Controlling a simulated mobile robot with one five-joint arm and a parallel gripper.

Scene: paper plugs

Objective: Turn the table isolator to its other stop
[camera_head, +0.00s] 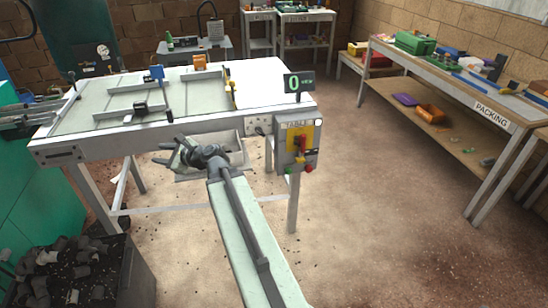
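The table isolator (300,141) is a red handle on a yellow plate. It is on the front of a grey box (311,160) marked TABLE, at the right front corner of the table. The handle looks roughly upright, but its exact angle is too small to tell. My gripper (162,153) is in front of the table's front edge, over a grey tray, well to the left of the isolator. Its fingers point left and are spread apart, with nothing seen between them.
The grey tray (239,158) hangs below the table (75,140). A green display (299,83) reading 0 stands above the isolator box. Green and red buttons are at the box's bottom. A bin of dark pieces (130,272) is at lower left. Floor right of the box is clear.

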